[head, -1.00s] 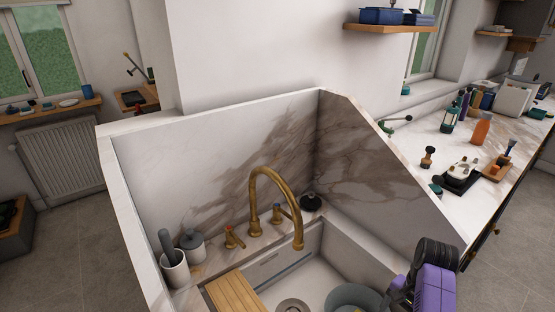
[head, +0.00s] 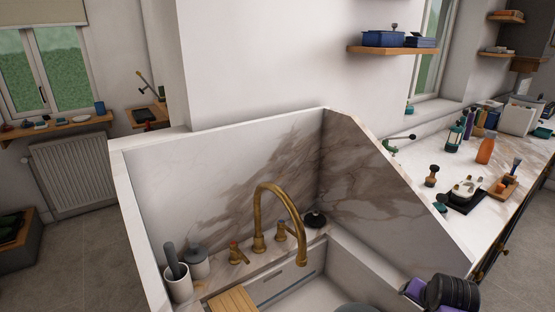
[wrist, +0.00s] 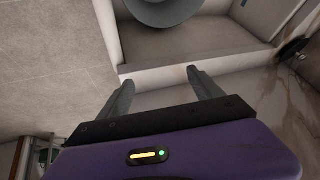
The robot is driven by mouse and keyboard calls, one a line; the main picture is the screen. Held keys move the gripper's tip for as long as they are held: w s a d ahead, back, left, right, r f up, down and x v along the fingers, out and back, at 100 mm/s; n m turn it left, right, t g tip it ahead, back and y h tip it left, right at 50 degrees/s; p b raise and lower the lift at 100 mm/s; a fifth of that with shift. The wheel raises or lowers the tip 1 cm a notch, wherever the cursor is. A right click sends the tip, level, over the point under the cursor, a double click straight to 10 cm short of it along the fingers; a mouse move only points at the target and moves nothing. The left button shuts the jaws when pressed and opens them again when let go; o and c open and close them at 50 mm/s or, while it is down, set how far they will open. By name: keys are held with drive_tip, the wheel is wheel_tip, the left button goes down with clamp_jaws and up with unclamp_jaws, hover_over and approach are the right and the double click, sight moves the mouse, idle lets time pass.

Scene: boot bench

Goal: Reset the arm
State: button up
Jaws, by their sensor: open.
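My gripper (wrist: 160,92) shows in the wrist view with its two grey fingers spread apart and nothing between them. Beyond the fingertips is the pale edge of the sink (wrist: 190,62), with a round grey bowl (wrist: 165,10) at the top of the picture. In the head view my purple and black arm (head: 452,293) shows at the bottom right, beside the sink's right wall. The gripper's fingers are out of the head view.
The marble-backed sink (head: 335,290) has a brass tap (head: 262,215), a wooden board (head: 232,302) and a white cup (head: 178,282). A counter (head: 420,158) on the right holds bottles and tools. A wall shelf (head: 390,50) hangs above.

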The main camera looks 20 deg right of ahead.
drive_tip(key=s+a+r+n+t+b, duration=0.35)
drive_tip(key=s+a+n+t, duration=0.2)
drive_tip(key=s+a, duration=0.35)
drive_tip(key=s+a+r+n+t+b, duration=0.2)
drive_tip(key=s+a+r+n+t, duration=0.35)
drive_tip(key=a, duration=0.45)
drive_tip(key=s+a+f+y+b, duration=0.1)
drive_tip(key=s+a, duration=0.4)
drive_tip(key=s, duration=0.5)
drive_tip(key=s+a+f+g+y+b, duration=0.1)
drive_tip(key=s+a+f+y+b, duration=0.1)
drive_tip(key=s+a, duration=0.4)
drive_tip(key=s+b, duration=0.1)
drive_tip(key=s, duration=0.3)
drive_tip(key=shift+s+a+g+y, duration=0.15)
drive_tip(key=shift+g+y, duration=0.15)
drive_tip(key=shift+y, duration=0.1)
